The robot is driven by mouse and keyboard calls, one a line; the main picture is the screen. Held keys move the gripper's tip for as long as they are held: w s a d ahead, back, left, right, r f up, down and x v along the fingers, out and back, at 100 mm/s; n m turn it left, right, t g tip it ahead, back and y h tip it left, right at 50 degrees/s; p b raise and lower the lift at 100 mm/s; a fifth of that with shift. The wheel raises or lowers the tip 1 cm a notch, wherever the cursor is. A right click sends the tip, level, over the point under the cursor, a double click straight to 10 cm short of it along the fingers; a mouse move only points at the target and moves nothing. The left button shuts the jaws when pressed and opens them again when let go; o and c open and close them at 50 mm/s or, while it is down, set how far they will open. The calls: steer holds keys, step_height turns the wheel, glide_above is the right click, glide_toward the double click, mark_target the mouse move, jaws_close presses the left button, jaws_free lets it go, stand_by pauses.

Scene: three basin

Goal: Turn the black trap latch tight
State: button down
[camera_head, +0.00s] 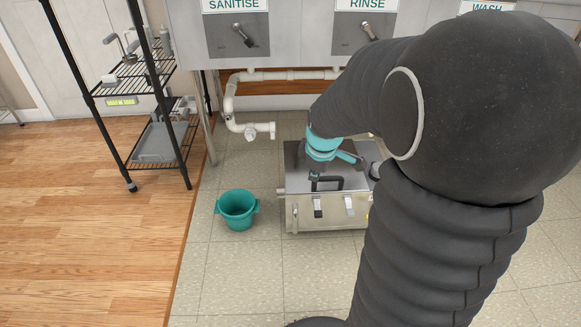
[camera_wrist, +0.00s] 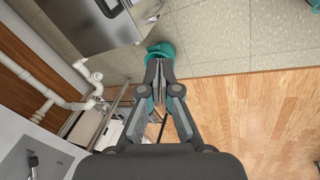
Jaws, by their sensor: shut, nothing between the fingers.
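The steel trap box (camera_head: 296,165) sits on the tiled floor below the sinks. Whether the black latch is tight I cannot tell. The box also shows at the upper left of the wrist view (camera_wrist: 80,27). My gripper (camera_wrist: 160,60) is shut and empty, with its fingertips in front of the teal bucket in that picture. In the head view my arm covers the box's right side, and I cannot make out the fingers.
The teal bucket (camera_head: 238,210) stands upright left of the box. A black wire shelf (camera_head: 140,80) stands at the left, and white drain pipes (camera_head: 237,115) run under the sinks. A black handle (camera_head: 327,182) tops the box. The floor before it is clear.

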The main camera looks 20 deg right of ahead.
mark_target(318, 213)
steer(key=w+d+f+n+b, duration=0.1)
steer(key=w+d+f, duration=0.1)
steer(key=f, duration=0.7)
steer(key=w+d+f+n+b, duration=0.1)
steer(key=w+d+f, duration=0.1)
steer(key=f, duration=0.6)
steer(key=w+d+f+n+g+b, duration=0.1)
steer(key=w+f, duration=0.3)
steer(key=f, duration=0.5)
steer(key=shift+w+d+f+n+b, duration=0.1)
steer(key=shift+d+f+n+b, duration=0.15)
steer(key=shift+d, duration=0.2)
steer(key=shift+w+d+f+n+b, duration=0.1)
steer(key=shift+d+n+b, duration=0.25)
steer(key=shift+d, duration=0.1)
steer(key=shift+a+f, duration=0.15)
